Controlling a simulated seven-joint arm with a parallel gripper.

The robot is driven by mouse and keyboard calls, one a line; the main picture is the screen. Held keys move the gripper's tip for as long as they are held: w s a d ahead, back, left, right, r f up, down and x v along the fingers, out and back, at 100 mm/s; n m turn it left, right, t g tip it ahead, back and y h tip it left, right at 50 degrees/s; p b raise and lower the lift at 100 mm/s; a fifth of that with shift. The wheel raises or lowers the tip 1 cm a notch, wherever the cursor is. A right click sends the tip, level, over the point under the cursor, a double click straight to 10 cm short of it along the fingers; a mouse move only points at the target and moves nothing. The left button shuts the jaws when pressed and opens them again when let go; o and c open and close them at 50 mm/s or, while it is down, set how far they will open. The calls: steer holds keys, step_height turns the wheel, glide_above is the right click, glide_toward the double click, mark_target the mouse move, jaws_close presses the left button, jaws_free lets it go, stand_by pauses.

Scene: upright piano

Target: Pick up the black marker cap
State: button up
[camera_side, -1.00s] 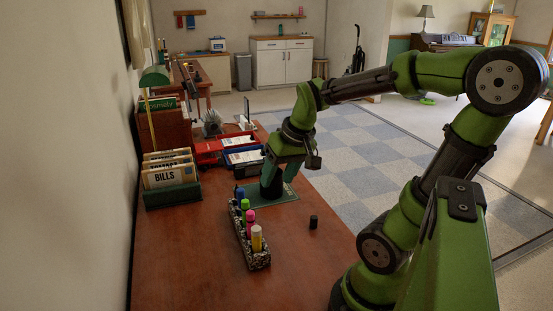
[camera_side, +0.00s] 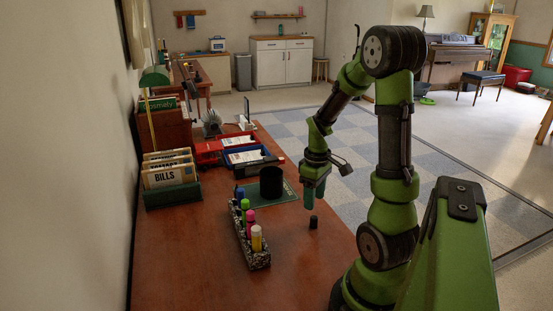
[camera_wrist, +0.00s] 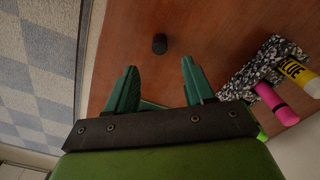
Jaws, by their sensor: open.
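The black marker cap (camera_side: 313,222) stands on the wooden desk near its right edge in the side view. It also shows in the wrist view (camera_wrist: 159,44), beyond my fingertips and roughly between their lines. My gripper (camera_side: 315,192) points down above and slightly behind the cap in the side view, apart from it. In the wrist view my gripper (camera_wrist: 157,72) has its two green fingers spread wide with nothing between them.
A speckled tray (camera_side: 249,235) with several markers and a glue stick stands left of the cap. A black cup (camera_side: 271,182) stands on a green mat (camera_side: 284,198) behind. Red (camera_side: 208,151) and blue (camera_side: 243,157) bins are farther back. The front desk surface is clear.

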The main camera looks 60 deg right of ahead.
mark_target(313, 216)
step_height(313, 216, down, 8)
steer(key=shift+s+r, duration=0.1)
stand_by(0.4)
jaws_close()
